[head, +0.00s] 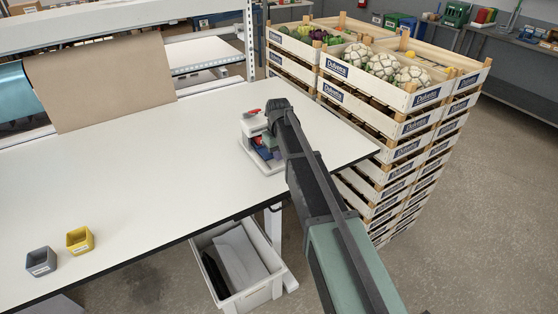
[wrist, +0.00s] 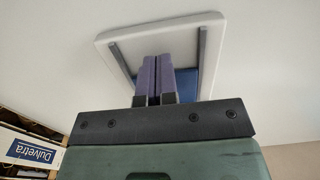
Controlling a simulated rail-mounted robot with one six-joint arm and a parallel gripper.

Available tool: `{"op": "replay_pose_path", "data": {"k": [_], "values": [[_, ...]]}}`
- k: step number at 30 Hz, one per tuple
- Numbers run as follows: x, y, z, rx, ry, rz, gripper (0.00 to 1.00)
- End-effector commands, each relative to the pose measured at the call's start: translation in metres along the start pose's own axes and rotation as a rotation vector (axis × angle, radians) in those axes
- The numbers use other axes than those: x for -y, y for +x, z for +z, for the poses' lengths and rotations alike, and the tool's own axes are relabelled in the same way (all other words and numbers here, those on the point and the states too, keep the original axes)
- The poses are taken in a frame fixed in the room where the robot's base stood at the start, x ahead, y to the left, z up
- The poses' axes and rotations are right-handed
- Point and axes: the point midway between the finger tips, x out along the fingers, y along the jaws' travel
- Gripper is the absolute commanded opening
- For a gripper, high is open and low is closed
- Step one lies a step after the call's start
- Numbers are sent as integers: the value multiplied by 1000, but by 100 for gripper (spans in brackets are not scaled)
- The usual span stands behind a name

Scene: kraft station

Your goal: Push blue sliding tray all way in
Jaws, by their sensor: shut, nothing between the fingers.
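The blue sliding tray (wrist: 187,84) shows in the wrist view as a dark blue patch just right of my fingers, between two grey side rails on a white base plate (wrist: 112,47). My gripper (wrist: 155,72) is shut, its two purple-grey fingers side by side over the middle of the plate. They hide part of the tray, and I cannot tell whether they touch it. In the head view, my arm partly covers the white fixture (head: 255,122), which has a red part on top and blue below. How far in the tray sits is unclear.
The white table (head: 150,175) is largely clear left of the fixture. A grey bin (head: 41,262) and a yellow bin (head: 79,240) stand at its front left. Stacked wooden crates (head: 400,125) of vegetables stand close behind and right. A white tub (head: 240,285) is below the table edge.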

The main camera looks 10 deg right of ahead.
Motion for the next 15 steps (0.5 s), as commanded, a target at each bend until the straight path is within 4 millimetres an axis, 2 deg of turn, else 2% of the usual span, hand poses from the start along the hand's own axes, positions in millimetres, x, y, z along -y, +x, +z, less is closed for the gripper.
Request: {"op": "replay_pose_path", "data": {"k": [4, 15], "values": [[0, -9, 0, 0, 0, 0, 0], [0, -49, 0, 0, 0, 0, 0]]}}
